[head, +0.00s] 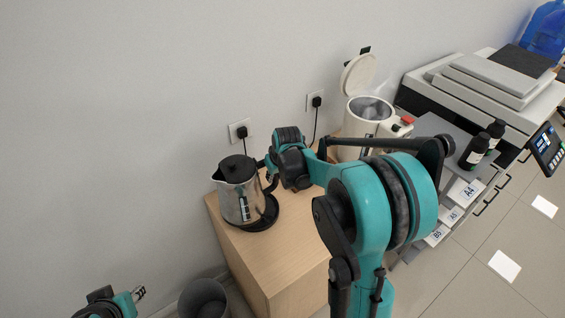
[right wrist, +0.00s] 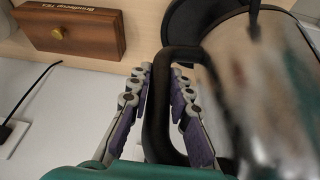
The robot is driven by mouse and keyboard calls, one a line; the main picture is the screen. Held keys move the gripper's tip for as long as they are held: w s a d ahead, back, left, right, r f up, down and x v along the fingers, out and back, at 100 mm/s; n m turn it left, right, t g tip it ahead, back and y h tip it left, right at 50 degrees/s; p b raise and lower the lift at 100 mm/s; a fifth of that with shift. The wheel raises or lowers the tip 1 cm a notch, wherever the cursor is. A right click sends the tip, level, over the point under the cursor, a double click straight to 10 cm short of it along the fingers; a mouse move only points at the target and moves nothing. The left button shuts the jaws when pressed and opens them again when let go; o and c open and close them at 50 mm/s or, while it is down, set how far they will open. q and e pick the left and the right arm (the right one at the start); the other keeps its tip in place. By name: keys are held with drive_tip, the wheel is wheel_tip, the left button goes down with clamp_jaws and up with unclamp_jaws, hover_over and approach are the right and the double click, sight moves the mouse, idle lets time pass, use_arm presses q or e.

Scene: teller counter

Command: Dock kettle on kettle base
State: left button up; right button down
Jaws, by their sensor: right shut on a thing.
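The kettle (head: 238,200) is a shiny metal jug with a black lid, close to upright over the near end of the wooden cabinet. The black kettle base (head: 266,217) shows below it, sticking out at its lower right. I cannot tell whether the kettle touches the base or hangs just above it. My right gripper (head: 268,172) is shut on the kettle's black handle, which stands between its fingers (right wrist: 160,105) in the right wrist view. The metal body (right wrist: 245,85) fills that view's right side. My left gripper (head: 138,293) is at the lower left, away from the kettle; its jaw opening is unclear.
The wooden cabinet top (head: 280,245) is bare in front of the kettle. A white open-lidded pot (head: 366,115) stands behind my right arm. A wooden tea box (right wrist: 70,30) shows in the wrist view. A bin (head: 204,299) stands left of the cabinet; a printer (head: 485,80) is at right.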

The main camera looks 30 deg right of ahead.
drive_tip(key=w+d, duration=0.3)
drive_tip(key=d, duration=0.2)
drive_tip(key=shift+s+a+f+b, duration=0.1)
drive_tip(key=shift+s+f+b, duration=0.05)
drive_tip(key=shift+f+b, duration=1)
drive_tip(key=shift+s+a+f+b, duration=0.15)
drive_tip(key=shift+f+b, duration=0.7)
drive_tip(key=shift+f, duration=0.55)
drive_tip(key=shift+d+f+b, duration=0.1)
drive_tip(key=shift+f+b, duration=0.35)
drive_tip(key=shift+f, duration=0.1)
drive_tip(key=c, duration=1.7)
unclamp_jaws()
drive_tip(key=shift+s, duration=0.1)
drive_tip(key=p+v, duration=0.7)
drive_tip(key=v, duration=0.4)
drive_tip(key=shift+s+p, duration=0.1)
drive_tip(key=shift+p, duration=0.25)
